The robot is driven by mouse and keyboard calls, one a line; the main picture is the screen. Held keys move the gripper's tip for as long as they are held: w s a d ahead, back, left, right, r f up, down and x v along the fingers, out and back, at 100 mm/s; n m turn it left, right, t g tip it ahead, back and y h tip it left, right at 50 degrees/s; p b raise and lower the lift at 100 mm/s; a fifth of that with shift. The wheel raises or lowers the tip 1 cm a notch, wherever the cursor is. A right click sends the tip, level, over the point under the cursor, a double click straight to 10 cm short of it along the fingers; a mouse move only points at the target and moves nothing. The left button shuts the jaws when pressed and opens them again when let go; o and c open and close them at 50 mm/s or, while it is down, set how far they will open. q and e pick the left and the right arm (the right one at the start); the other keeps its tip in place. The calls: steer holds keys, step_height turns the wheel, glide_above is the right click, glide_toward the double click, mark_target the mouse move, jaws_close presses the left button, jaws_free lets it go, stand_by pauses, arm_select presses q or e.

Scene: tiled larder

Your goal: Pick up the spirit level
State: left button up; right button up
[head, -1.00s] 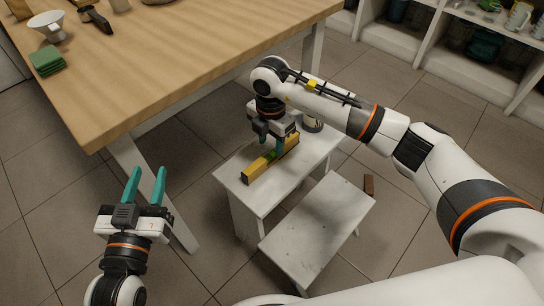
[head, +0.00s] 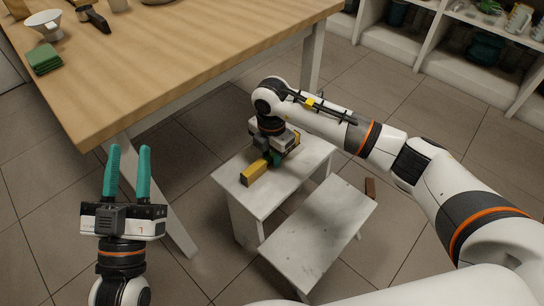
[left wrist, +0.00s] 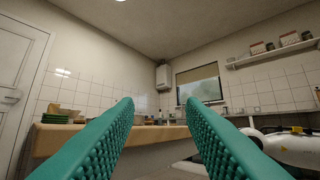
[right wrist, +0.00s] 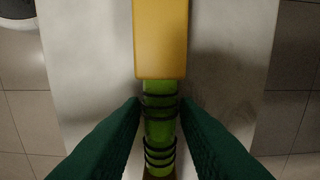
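The spirit level (head: 253,174) is a yellow bar with a green middle section ringed by dark bands. It lies on the top of a white step stool. My right gripper (head: 274,160) is low over it and hides its middle and far part in the head view. In the right wrist view, my right gripper's teal fingers (right wrist: 161,103) stand on both sides of the green section (right wrist: 160,130), with slim gaps showing; the yellow part (right wrist: 160,40) lies beyond. My left gripper (head: 128,150) is open and empty, pointing up, left of the stool.
The white step stool (head: 310,245) has a lower step towards me. Open shelves (head: 440,45) are at the back right.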

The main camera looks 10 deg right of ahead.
jaws_close()
steer(key=shift+r, duration=0.15)
